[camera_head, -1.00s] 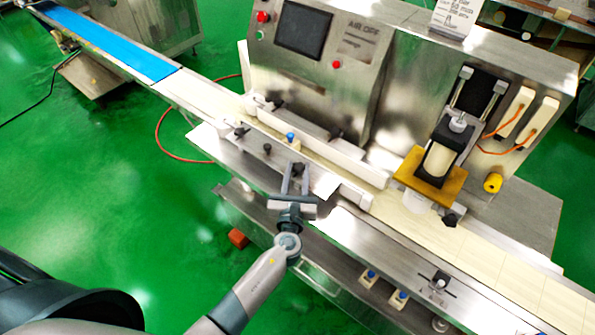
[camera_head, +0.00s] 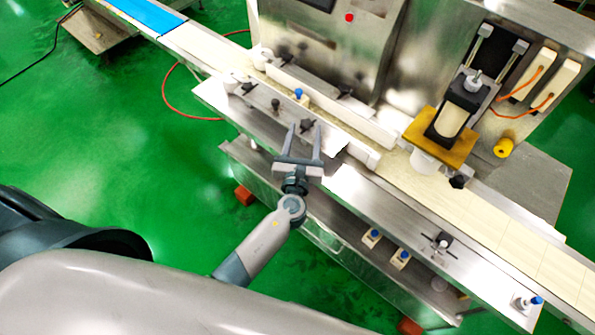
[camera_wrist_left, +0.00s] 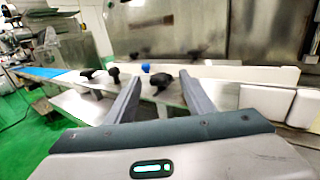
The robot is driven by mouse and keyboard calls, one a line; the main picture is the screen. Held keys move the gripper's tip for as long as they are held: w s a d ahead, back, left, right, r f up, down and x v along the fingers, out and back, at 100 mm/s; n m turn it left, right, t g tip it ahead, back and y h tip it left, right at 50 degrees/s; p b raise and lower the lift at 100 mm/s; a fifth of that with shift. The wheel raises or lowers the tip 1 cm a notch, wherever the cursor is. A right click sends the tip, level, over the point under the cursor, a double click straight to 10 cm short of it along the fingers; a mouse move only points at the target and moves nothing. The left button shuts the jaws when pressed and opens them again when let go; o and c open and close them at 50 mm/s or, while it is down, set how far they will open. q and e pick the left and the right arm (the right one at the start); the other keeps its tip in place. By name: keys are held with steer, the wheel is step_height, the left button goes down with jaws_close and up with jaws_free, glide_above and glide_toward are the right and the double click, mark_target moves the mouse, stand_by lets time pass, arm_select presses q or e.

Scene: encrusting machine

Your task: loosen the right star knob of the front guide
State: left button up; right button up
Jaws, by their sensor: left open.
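The right star knob (camera_head: 307,125) of the front guide is black. It stands on the near side of the guide rail (camera_head: 330,137). My left gripper (camera_head: 305,129) is open, its two fingers pointing at the guide with the knob between their tips in the head view. In the left wrist view the knob (camera_wrist_left: 161,81) appears between and just beyond the fingertips (camera_wrist_left: 160,84). I cannot tell whether a finger touches it. Another black knob (camera_head: 275,104) stands further left along the guide. My right gripper is not in view.
A blue-topped knob (camera_head: 298,93) stands behind the guide. The pale conveyor belt (camera_head: 470,205) runs past the machine. A steel ledge (camera_head: 400,213) lies right of my gripper, with blue-topped blocks (camera_head: 371,237) below it. Green floor (camera_head: 130,150) is free at left.

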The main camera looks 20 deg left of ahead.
arm_select(q)
steer(key=b+v, duration=0.4)
steer(key=v, duration=1.1)
steer(key=shift+s, duration=0.2)
steer(key=s+a+f+n+g+h, duration=0.1)
steer(key=s+f+n+g, duration=0.25)
steer(key=f, duration=0.85)
steer(key=s+f+n+g+h, duration=0.1)
steer(key=s+f+n+g, duration=0.2)
steer(key=f, duration=0.8)
steer(key=s+a+f+n+g+h, duration=0.1)
steer(key=s+f+n+g, duration=0.2)
steer(key=f, duration=0.9)
steer(key=s+a+f+n+g, duration=0.2)
steer(key=s+f+n, duration=0.5)
steer(key=s, duration=0.3)
steer(key=s+a+f+n+g+b, duration=0.1)
steer(key=s+a+f+n+g, duration=0.1)
steer(key=s+f+n, duration=0.5)
steer(key=s+a+f+n+g, duration=0.3)
steer(key=s+f+n, duration=0.4)
steer(key=s, duration=0.6)
steer(key=shift+s+a+f+n+h+b, duration=0.15)
steer(key=shift+a+f+n+h+b, duration=0.2)
steer(key=shift+a+f+h+b, duration=0.15)
